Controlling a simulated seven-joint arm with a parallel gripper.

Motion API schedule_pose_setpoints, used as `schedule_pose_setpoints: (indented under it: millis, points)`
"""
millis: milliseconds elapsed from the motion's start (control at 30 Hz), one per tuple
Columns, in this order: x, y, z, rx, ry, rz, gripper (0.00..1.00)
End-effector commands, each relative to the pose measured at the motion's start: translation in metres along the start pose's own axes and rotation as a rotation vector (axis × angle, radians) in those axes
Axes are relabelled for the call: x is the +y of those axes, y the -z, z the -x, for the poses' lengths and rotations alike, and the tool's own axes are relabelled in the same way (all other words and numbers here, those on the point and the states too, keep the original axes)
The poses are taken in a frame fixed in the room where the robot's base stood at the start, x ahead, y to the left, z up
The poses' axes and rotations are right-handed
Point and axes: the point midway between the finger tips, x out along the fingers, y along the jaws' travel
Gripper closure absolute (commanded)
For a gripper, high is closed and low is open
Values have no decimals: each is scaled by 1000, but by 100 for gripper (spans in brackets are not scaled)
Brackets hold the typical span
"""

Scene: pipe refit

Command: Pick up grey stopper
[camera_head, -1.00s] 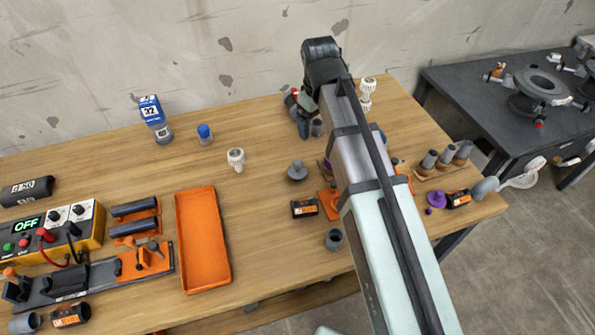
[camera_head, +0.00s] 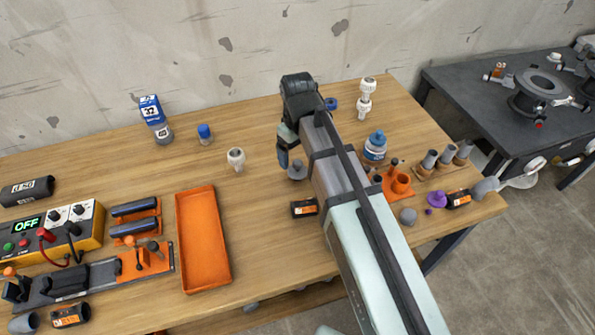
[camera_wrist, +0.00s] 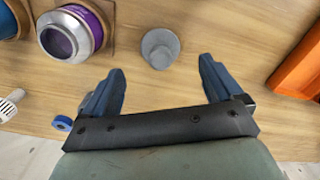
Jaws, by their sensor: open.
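The grey stopper (camera_head: 297,172), a round disc with a smaller raised knob, stands on the wooden table near its middle. My gripper (camera_head: 283,155) is beside it in the head view, and a finger partly overlaps the stopper's edge there. In the wrist view the stopper (camera_wrist: 160,48) lies just beyond the fingertips, roughly centred between them. My gripper (camera_wrist: 160,74) is open with nothing between its two dark blue fingers. Its height above the table is hard to tell.
An orange tray (camera_head: 182,245) lies to the left. A black box with an orange label (camera_head: 304,208) lies close in front of the stopper. A white fitting (camera_head: 236,160) stands to the left. A blue-capped bottle (camera_head: 375,148) and an orange holder (camera_head: 386,186) stand to the right.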

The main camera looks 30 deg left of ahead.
Motion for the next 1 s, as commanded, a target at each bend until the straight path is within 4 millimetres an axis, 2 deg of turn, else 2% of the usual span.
schedule_pose_setpoints:
  millis: [367,700,1000]
  points:
    - [0,-1,-15,-1,0,0,7]
    - [-1,-2,-52,-1,1,-1,7]
    - [0,-1,-58,2,0,-1,7]
